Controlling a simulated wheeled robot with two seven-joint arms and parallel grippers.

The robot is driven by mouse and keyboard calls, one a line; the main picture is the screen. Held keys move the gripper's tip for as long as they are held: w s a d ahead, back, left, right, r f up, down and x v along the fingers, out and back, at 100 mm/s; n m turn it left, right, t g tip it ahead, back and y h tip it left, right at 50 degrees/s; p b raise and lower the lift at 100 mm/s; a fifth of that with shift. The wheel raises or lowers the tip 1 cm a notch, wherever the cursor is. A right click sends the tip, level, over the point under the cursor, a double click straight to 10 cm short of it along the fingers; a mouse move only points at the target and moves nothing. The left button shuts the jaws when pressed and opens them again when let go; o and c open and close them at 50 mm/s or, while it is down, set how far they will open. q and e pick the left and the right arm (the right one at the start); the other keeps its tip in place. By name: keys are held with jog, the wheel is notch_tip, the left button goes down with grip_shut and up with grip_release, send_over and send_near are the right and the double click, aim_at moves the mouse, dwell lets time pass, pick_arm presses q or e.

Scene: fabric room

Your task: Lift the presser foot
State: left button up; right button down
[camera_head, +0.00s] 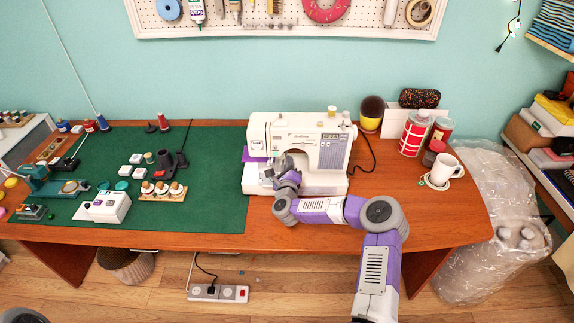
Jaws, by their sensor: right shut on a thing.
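A white sewing machine (331,143) stands on the wooden table, with a small display and printed panel on its right side. A purple piece (254,155) shows at its left end. My right gripper (284,166) reaches into the machine's opening by the needle area. It is shut on a small part there, where the presser foot lever sits. The gripper covers the lever and presser foot, so I cannot tell whether the foot is up or down. My left gripper is not in view.
A green cutting mat (215,190) with several sewing items covers the table's left. A white mug (443,170), red-and-white cans (414,133) and a dark round object in a yellow pot (371,114) stand on the right.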

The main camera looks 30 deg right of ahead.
jog(key=n, duration=0.1)
jog(key=r+n, duration=0.1)
jog(key=n, duration=0.1)
jog(key=shift+s+d+r+n, duration=0.15)
jog(key=shift+d+r+n, duration=0.15)
jog(key=shift+n, duration=0.1)
jog(key=shift+s+d+r+n, duration=0.1)
jog(key=shift+r+n, duration=0.25)
jog(key=shift+n, duration=0.75)
jog(key=shift+r+n, duration=0.35)
jog(key=shift+n, duration=0.75)
jog(key=c, duration=1.3)
grip_release()
jog(key=shift+r, duration=0.1)
jog(key=shift+r, duration=0.1)
